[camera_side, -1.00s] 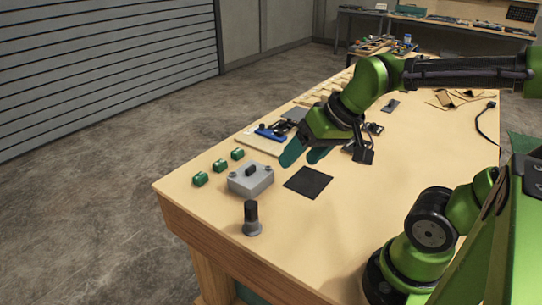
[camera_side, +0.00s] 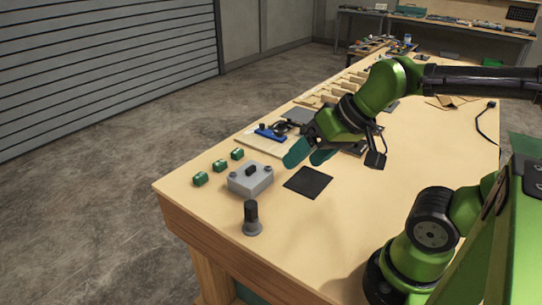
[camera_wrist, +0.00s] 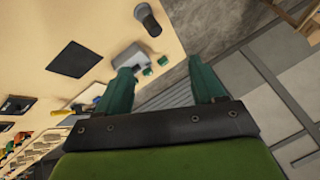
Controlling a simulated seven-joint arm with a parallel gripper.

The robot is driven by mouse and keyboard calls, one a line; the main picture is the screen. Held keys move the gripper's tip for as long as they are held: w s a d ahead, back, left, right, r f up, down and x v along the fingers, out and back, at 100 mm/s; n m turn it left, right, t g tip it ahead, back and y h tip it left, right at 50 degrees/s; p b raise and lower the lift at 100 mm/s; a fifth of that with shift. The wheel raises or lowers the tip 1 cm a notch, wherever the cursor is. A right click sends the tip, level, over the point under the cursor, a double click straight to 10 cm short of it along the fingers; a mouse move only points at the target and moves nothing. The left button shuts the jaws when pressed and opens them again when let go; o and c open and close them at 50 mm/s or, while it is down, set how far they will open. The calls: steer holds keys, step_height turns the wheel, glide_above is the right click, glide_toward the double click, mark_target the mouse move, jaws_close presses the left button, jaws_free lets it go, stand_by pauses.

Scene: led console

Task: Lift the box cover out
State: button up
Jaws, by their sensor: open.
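The grey box with its cover (camera_side: 250,180) sits near the left front edge of the workbench. The cover has a dark raised handle (camera_side: 251,169) on top and round knobs at its corners. My gripper (camera_side: 307,155) is open and empty, above and to the right of the box, behind the black mat. In the wrist view my two green fingers (camera_wrist: 160,90) are spread apart. The grey box (camera_wrist: 128,58) shows beyond the left finger, which hides part of it. I cannot see inside the box.
Several small green blocks (camera_side: 219,165) stand left of the box. A black square mat (camera_side: 308,182) lies to its right. A dark knob on a grey base (camera_side: 251,218) stands in front. A blue tool (camera_side: 270,134) and other parts lie behind. The bench's right side is mostly clear.

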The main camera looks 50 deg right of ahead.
steer(key=w+d+g+h, duration=0.1)
steer(key=w+d+g, duration=0.3)
steer(key=w, duration=0.8)
steer(key=n+g+h, duration=0.1)
steer(key=n+g, duration=0.2)
steer(key=n, duration=0.1)
glide_above(250, 167)
steer(key=shift+f, duration=1.05)
step_height(250, 167, down, 16)
steer(key=shift+s+f, duration=0.1)
steer(key=shift+f, duration=0.05)
steer(key=c, duration=1.2)
steer(key=shift+o, duration=0.2)
steer(key=shift+r, duration=0.2)
